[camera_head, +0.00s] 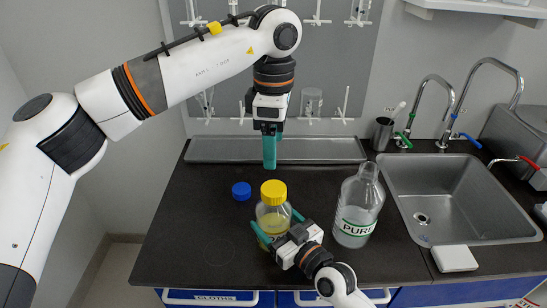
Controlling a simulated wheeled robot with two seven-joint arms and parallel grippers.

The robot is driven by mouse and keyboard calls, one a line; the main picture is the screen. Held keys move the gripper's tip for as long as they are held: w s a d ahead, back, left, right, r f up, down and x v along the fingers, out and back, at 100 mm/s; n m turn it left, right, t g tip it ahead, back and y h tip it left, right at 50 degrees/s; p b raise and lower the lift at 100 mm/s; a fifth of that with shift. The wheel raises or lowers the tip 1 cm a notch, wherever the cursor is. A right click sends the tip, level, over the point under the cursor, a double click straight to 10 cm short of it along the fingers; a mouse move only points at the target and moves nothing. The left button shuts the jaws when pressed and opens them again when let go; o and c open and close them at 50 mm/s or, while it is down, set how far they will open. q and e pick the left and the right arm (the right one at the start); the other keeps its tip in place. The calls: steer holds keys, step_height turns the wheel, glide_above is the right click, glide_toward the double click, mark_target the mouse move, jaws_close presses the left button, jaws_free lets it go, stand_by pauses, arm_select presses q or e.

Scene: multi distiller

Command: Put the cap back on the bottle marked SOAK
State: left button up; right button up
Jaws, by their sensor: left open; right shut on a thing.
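A small bottle (271,216) with yellowish contents stands on the dark counter with a yellow cap (274,191) on its top. No SOAK mark is readable on it; my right gripper covers part of its front. My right gripper (279,224) is shut on this bottle, its teal fingers on either side of the body. A loose blue cap (241,190) lies on the counter left of the bottle. My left gripper (269,152) is open and empty, above and behind the yellow cap, fingers pointing down. A larger clear bottle (358,205), its label reading PURI, stands uncapped at the right.
A sink (436,208) with taps fills the right of the counter. A grey tray (215,150) runs along the back, below a drying rack. A white block (455,258) lies before the sink. The counter (185,225) is clear at left.

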arm_select(q)
steer(key=shift+r, duration=0.35)
arm_select(e)
steer(key=o, duration=1.9)
steer(key=shift+d, duration=0.1)
steer(key=b+v, duration=0.1)
steer(key=v, duration=1.1)
arm_select(q)
steer(key=shift+f, duration=0.75)
